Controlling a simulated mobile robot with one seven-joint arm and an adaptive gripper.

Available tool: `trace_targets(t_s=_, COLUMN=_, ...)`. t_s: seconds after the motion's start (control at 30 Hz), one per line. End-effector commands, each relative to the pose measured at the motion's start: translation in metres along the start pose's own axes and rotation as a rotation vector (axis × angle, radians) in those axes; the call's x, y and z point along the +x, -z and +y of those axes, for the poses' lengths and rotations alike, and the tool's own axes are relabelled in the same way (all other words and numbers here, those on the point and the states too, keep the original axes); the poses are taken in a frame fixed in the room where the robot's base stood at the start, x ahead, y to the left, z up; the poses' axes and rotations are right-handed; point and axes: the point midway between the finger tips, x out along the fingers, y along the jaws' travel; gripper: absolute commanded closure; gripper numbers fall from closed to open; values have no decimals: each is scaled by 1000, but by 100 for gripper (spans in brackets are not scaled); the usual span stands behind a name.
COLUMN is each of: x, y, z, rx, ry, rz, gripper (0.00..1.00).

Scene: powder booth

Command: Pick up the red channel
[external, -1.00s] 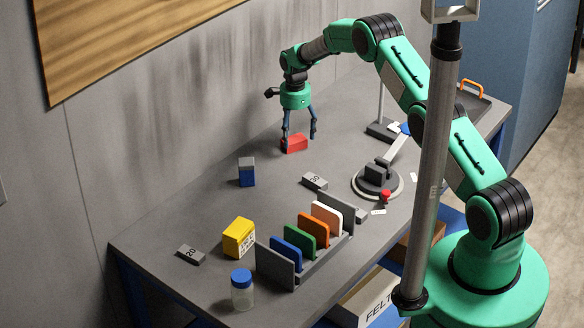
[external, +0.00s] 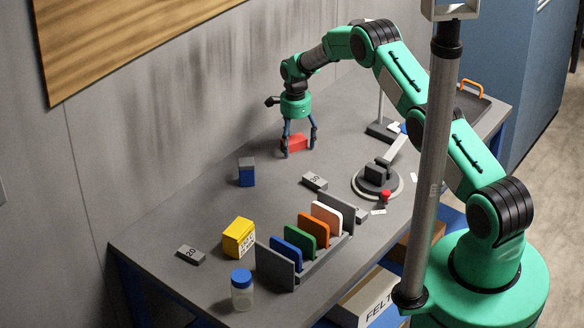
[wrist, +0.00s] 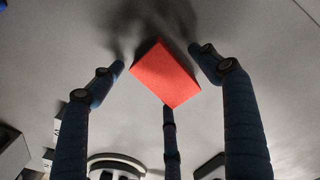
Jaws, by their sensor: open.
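The red channel (external: 298,142) lies on the grey table towards the back, under my gripper (external: 300,146). In the wrist view it is a red block (wrist: 166,74), turned at an angle. My gripper (wrist: 162,62) is open, with one dark blue finger on each side of the block and a third finger below it in that picture. Gaps show between the side fingertips and the block in the wrist view. Whether the third finger touches it I cannot tell.
A round fixture (external: 377,180) with a red knob is to the right. A rack (external: 276,265) holds several coloured plates. Bare table surrounds the red channel.

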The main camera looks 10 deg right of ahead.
Motion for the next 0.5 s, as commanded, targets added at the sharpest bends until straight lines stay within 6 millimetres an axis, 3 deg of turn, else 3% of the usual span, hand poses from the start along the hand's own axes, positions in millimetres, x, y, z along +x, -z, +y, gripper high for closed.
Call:
trace_targets(t_s=0.03, x=0, y=0, z=0, rx=0, ry=0, rz=0, gripper=28)
trace_targets(t_s=0.27, x=0, y=0, z=0, rx=0, ry=0, rz=0, gripper=74)
trace_targets(t_s=0.5, x=0, y=0, z=0, rx=0, ry=0, rz=0, gripper=76)
